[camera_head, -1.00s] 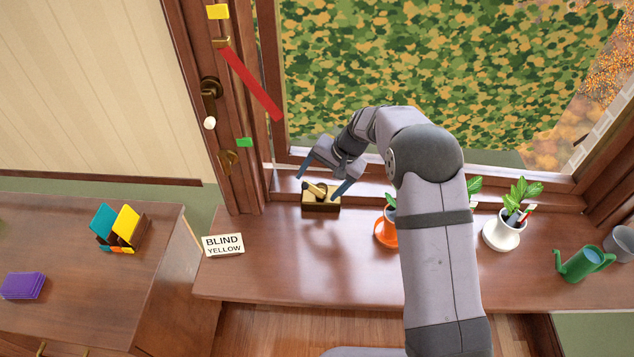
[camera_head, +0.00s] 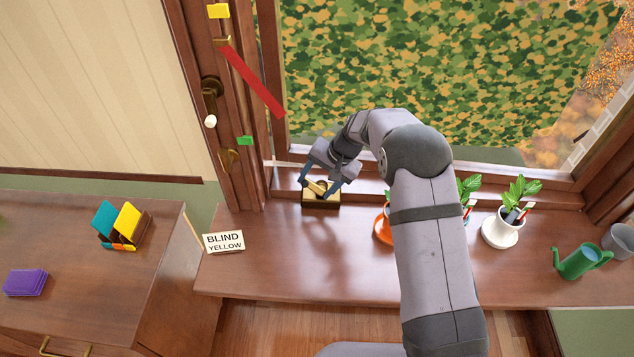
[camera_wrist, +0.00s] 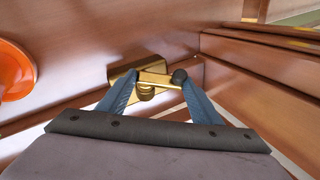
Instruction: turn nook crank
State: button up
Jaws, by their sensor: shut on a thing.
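The brass crank unit (camera_head: 321,202) sits on the wooden sill, close to the window frame. Its short crank arm (camera_head: 316,187) points up and left in the head view. My gripper (camera_head: 318,187) reaches down to it from above, with one blue finger on each side of the crank arm. In the wrist view, my gripper (camera_wrist: 156,79) is shut on the brass crank arm (camera_wrist: 154,80), which spans between the fingertips. The crank's brass base (camera_wrist: 123,73) shows behind it. The fingers hide part of the crank's end.
An orange pot (camera_head: 382,229), partly behind my arm, a white pot (camera_head: 499,230) and a green watering can (camera_head: 580,262) stand right. A red bar (camera_head: 252,79) slants beside the frame with yellow (camera_head: 218,11) and green (camera_head: 245,141) markers.

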jog(key=shift+a, duration=0.1)
jog(key=shift+a+n+h+p, duration=0.25)
jog(key=shift+n+h+p, duration=0.55)
jog(key=n+h, duration=0.2)
jog(key=a+f+n+h, duration=0.1)
jog(key=shift+s+g, duration=0.3)
jog(key=shift+g, duration=0.1)
jog(key=n+h+b, duration=0.2)
jog(key=f+h+b, duration=0.1)
jog(key=shift+s+a+n+t+h, duration=0.15)
jog(key=shift+s+n+t+h, duration=0.2)
jog(key=shift+n+t+h, duration=0.05)
jog(key=shift+s+f+n+t+h+b, duration=0.15)
jog(key=shift+n+t+h+b, duration=0.05)
jog(key=shift+n+h+b, duration=0.4)
jog(key=shift+s+f+n+t+h+b, duration=0.1)
jog(key=shift+n+t+h+b, duration=0.1)
jog(key=shift+n+h+b, duration=0.35)
jog(key=o, duration=1.1)
jog(key=shift+r, duration=0.1)
